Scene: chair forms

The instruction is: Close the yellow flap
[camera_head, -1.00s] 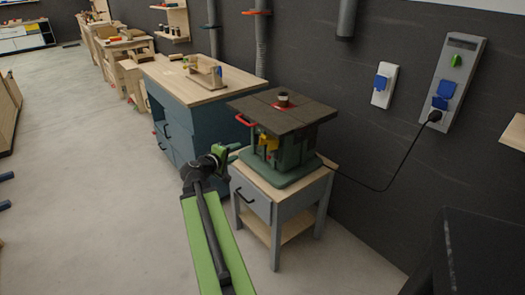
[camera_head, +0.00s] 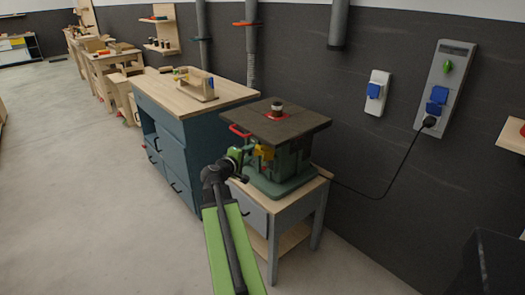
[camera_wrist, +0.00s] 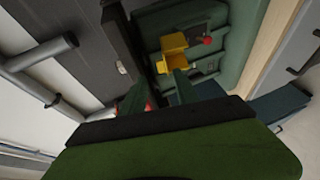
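The yellow flap (camera_head: 264,152) is on the front of a green machine with a dark top (camera_head: 275,122). In the wrist view the yellow flap (camera_wrist: 174,48) stands out from the green housing, apparently open, beside a red button (camera_wrist: 207,41). My gripper (camera_head: 243,157) is just left of the flap in the head view. In the wrist view its two fingers (camera_wrist: 160,92) are spread apart with nothing between them. The right fingertip is close below the flap; I cannot tell whether they touch.
The machine stands on a grey cabinet with a wooden top (camera_head: 310,186). A blue workbench (camera_head: 180,100) is to its left. A black cable (camera_head: 385,185) runs from the wall socket panel (camera_head: 446,82) to the machine. The floor at left is clear.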

